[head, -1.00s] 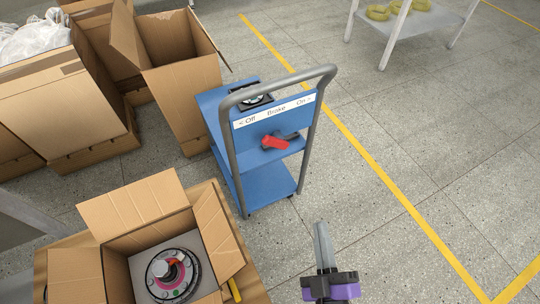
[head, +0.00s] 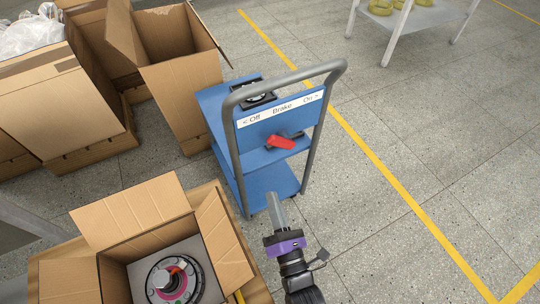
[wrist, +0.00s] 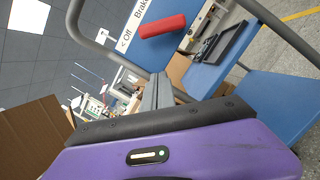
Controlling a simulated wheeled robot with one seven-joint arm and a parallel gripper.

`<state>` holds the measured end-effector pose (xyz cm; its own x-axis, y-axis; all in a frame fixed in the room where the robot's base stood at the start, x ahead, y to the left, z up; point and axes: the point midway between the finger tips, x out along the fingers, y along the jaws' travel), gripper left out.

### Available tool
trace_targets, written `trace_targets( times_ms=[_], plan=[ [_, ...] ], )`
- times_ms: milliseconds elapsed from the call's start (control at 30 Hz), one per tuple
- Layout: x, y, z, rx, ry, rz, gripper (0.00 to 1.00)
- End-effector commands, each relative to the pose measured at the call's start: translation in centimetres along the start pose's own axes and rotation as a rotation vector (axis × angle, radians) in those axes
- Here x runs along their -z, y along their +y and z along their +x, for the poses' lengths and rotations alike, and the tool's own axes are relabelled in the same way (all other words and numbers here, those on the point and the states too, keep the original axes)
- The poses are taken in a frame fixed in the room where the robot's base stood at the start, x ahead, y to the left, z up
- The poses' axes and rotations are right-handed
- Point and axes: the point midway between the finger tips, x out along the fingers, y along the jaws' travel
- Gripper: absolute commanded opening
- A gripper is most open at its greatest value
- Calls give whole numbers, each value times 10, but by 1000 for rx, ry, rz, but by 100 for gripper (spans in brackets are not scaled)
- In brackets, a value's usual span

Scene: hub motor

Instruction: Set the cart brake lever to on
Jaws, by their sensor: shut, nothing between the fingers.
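The brake lever has a red handle (head: 281,142) and sits on the blue cart (head: 247,190), below a white label strip (head: 282,108) reading Off at left, Brake in the middle and On at right. The handle lies roughly below the word Brake; I cannot tell its exact setting. In the wrist view the red handle (wrist: 162,26) is above and beyond my fingertips, apart from them. My gripper (head: 272,196) is shut and empty, in front of the cart's lower part and below the lever in the head view. Its closed fingers (wrist: 158,85) point toward the cart.
The cart's grey tube handle (head: 290,77) frames the label and lever. An open cardboard box (head: 125,208) with a round motor part (head: 173,280) stands left of my arm. More boxes (head: 176,95) are behind. Floor to the right is clear, with a yellow line (head: 400,202).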

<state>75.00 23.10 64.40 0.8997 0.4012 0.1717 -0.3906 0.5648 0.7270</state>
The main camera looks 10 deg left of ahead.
Motion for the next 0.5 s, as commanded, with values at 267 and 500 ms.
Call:
trace_targets(
  times_ms=[267,500],
  plan=[
    [0,0,0,0,0,-32,0],
    [0,0,4,-1,-1,-31,0]
  ],
)
